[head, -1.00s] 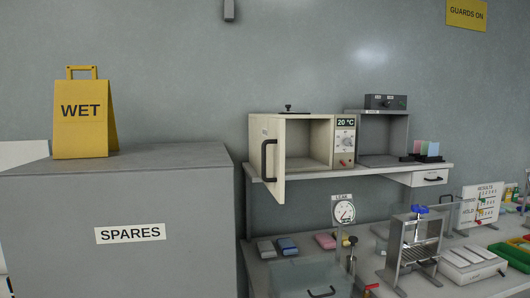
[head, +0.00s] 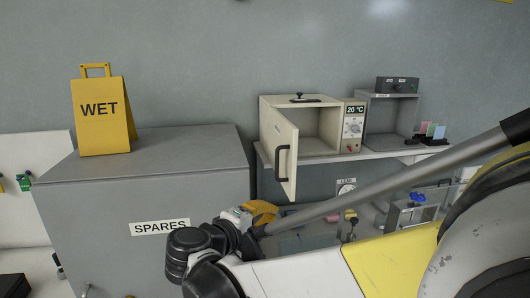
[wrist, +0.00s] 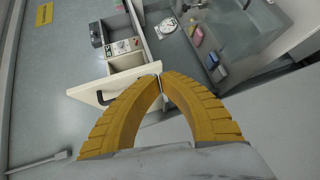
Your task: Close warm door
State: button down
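The warm cabinet (head: 322,101) is a cream box with a 20 °C display on the wall shelf. Its cream door (head: 280,148) stands wide open, swung outward at the cabinet's left side, with a dark handle (head: 282,163) on it. The door (wrist: 120,85) and handle (wrist: 103,98) also show tilted in the wrist view. My gripper (head: 264,210) is below and left of the door's lower edge in the head view. In the wrist view its yellow fingers (wrist: 162,78) meet at the tips with nothing visible between them. The tips overlap the door's edge in the picture; contact cannot be told.
A grey SPARES cabinet (head: 200,175) with a yellow WET sign (head: 103,118) on top stands at the left. An open grey box (head: 390,120) is right of the warm cabinet on the shelf (head: 385,153). The bench below holds several items, partly hidden by my arm.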

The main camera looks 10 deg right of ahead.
aim_at(289, 173)
jog(key=w+a+r+t+h+p, duration=0.1)
jog(key=a+r+t+h+p, duration=0.1)
jog(key=a+r, duration=0.35)
jog(key=shift+n, duration=0.3)
jog(key=x, duration=0.3)
jog(key=b+x, duration=0.1)
jog(key=x, duration=0.6)
jog(key=shift+w+a+f+b, duration=0.15)
jog(key=shift+f+b, duration=0.15)
jog(key=shift+f, duration=0.05)
jog(key=d, duration=0.3)
jog(key=shift+d, duration=0.45)
jog(key=shift+d, duration=0.1)
